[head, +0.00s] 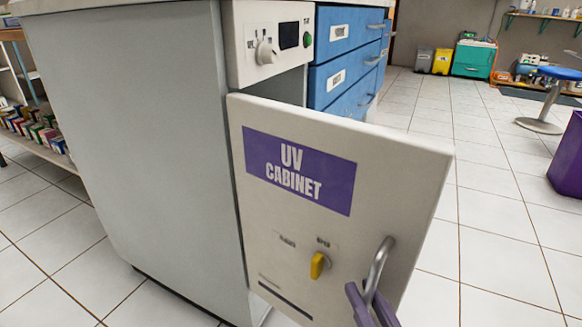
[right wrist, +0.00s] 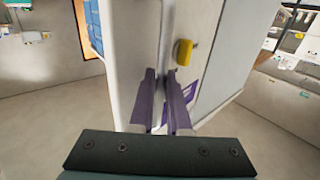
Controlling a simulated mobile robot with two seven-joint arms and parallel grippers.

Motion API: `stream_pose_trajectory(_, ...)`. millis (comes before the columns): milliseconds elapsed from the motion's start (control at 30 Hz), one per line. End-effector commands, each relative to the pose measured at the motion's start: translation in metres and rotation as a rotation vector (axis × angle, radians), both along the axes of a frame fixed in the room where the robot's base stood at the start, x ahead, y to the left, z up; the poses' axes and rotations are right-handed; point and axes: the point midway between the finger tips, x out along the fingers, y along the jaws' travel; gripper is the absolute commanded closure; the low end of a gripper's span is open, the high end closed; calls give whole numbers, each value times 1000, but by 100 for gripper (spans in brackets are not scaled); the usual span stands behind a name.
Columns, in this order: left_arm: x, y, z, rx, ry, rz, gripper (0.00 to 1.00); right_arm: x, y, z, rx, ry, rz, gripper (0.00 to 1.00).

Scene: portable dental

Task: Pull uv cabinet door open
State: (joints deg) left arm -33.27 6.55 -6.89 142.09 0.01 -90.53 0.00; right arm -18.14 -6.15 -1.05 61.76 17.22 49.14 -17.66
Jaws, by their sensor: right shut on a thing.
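The UV cabinet door (head: 335,215) is a white panel with a purple "UV CABINET" label. It stands partly open, swung out from the grey cabinet body (head: 140,140), hinged at its left edge. A grey metal bar handle (head: 381,255) is at the door's lower right. My right gripper (head: 370,305) has its purple fingers shut on the lower part of this handle. The right wrist view also shows the gripper (right wrist: 162,88) at the handle, beside the door. A yellow knob (head: 319,265) sits left of the handle. My left gripper is out of view.
A control panel (head: 275,42) with a dial is above the door. Blue drawers (head: 342,55) stand behind it on the right. The tiled floor (head: 500,230) right of the door is clear up to a purple bin (head: 568,165) and a blue stool (head: 545,105).

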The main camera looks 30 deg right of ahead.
Motion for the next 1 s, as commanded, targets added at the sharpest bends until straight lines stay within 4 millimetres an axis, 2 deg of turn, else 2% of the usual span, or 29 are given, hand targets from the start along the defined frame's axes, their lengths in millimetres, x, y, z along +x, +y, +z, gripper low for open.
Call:
stream_pose_trajectory(400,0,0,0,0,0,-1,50,0,2,-1,-1,5,4,100)
stream_pose_trajectory(433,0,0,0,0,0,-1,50,0,2,-1,-1,5,4,82)
stream_pose_trajectory(533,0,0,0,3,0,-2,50,0,1,-1,0,4,4,73)
stream_pose_trajectory(800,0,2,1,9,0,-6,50,-2,2,0,0,3,2,73)
stream_pose_trajectory(867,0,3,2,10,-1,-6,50,-7,3,-1,0,5,3,73)
stream_pose_trajectory(1000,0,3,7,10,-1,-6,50,-30,9,0,0,7,3,73)
